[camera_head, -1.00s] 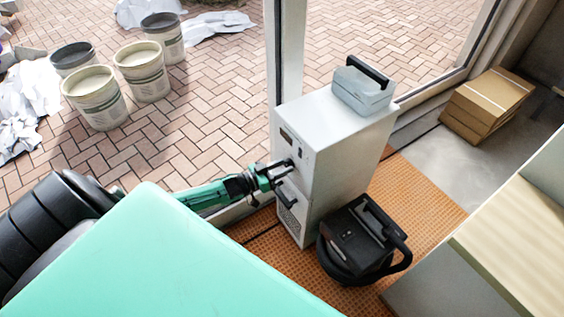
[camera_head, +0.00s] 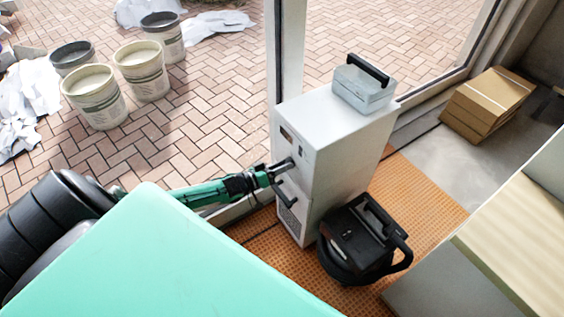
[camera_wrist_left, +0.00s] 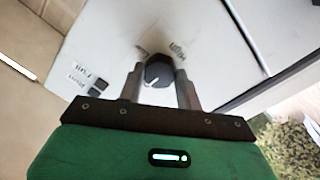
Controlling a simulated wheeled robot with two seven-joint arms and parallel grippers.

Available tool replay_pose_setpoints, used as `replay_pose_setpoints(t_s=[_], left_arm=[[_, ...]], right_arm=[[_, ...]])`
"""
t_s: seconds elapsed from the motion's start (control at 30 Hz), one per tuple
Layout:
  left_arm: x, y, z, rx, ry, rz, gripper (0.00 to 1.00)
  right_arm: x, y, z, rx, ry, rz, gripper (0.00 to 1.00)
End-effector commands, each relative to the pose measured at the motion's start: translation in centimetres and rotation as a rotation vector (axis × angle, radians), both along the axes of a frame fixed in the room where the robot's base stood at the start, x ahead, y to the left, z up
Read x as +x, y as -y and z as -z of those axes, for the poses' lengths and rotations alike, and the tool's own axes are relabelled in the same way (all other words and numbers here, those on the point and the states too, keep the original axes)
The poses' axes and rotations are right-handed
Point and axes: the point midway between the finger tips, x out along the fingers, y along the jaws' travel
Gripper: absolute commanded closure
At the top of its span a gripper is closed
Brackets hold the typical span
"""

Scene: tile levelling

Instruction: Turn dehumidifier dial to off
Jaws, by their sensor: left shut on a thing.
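The dehumidifier (camera_head: 333,150) is a tall pale grey box standing near the window frame. Its dial (camera_wrist_left: 158,71) is a dark round knob with a white pointer mark, on the white panel in the left wrist view. Small printed labels sit beside the dial, too blurred to read. My left gripper (camera_head: 282,168) reaches the upper front of the dehumidifier. In the left wrist view its two fingers (camera_wrist_left: 160,84) are shut on the dial, one on each side. My right gripper is not in view.
A black vacuum-like machine (camera_head: 362,240) stands on the orange mat right of the dehumidifier. Cardboard boxes (camera_head: 487,104) lie at the right. Several buckets (camera_head: 95,97) stand on the paving outside.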

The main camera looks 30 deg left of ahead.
Motion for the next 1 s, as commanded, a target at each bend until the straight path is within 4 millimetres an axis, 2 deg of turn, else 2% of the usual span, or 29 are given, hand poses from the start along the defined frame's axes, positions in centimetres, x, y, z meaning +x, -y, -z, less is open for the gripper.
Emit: replay_pose_setpoints(t_s=[0.17, 0.2, 0.3, 0.67, 0.83, 1.0], left_arm=[[0.0, 0.0, 0.1, 0.001, -0.001, 0.0, 0.88], [0.0, 0.0, 0.1, 0.001, -0.001, 0.0, 0.63], [0.0, 0.0, 0.1, 0.001, -0.001, 0.0, 0.44], [-0.3, -0.1, 0.1, 0.002, -0.001, 0.0, 0.43], [-2.2, -1.0, 0.1, 0.002, -0.003, 0.0, 0.43], [-5.2, -2.5, 0.1, 0.003, -0.005, 0.0, 0.43]], right_arm=[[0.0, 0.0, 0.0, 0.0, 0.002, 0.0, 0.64], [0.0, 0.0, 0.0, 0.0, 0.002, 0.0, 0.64], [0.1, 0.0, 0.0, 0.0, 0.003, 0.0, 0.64], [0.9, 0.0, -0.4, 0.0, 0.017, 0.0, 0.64], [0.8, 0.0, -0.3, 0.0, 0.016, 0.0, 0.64], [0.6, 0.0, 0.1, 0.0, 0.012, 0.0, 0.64]])
